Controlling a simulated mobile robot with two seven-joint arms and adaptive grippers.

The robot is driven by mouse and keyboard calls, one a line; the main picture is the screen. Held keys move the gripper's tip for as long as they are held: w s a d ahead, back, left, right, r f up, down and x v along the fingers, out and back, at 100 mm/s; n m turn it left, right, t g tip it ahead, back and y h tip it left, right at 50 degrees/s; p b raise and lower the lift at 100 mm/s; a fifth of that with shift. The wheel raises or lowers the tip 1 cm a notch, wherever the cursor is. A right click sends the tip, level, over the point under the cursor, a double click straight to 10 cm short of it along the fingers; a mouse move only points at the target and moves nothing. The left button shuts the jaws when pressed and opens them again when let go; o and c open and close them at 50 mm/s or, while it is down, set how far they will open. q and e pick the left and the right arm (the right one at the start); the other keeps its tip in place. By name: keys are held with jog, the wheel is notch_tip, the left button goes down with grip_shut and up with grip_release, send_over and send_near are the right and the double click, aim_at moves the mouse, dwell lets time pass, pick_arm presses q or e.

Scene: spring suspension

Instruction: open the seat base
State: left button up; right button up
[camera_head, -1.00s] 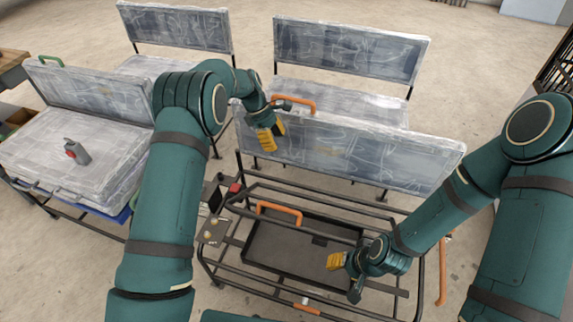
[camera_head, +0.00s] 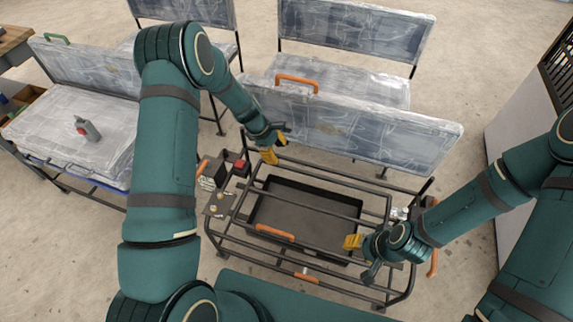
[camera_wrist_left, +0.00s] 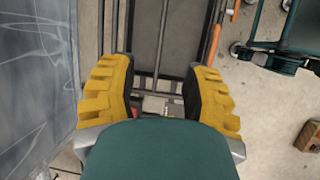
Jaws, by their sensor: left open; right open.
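The seat base is a dark metal frame (camera_head: 224,238) with an orange handle (camera_head: 276,233) on a front bar, in the middle of the head view. A black tray (camera_head: 300,212) shows between its bars. My left gripper (camera_head: 273,148) is open and empty above the frame's back left corner, by the seat back. In the left wrist view its yellow fingers (camera_wrist_left: 158,85) are spread, with frame bars beyond them. My right gripper (camera_head: 360,255) is open at the frame's right front, close to the bars. I cannot tell whether it touches them.
A grey wrapped seat back (camera_head: 365,130) with an orange handle (camera_head: 297,83) stands behind the frame. A small box with a red part (camera_head: 240,165) sits at the frame's left. Other wrapped benches stand behind and left. Floor at the left front is clear.

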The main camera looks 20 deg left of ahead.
pick_arm(q)
jog(key=b+x, duration=0.1)
jog(key=x, duration=0.6)
jog(key=shift+d+f, duration=0.2)
jog(key=shift+f, duration=0.05)
grip_shut()
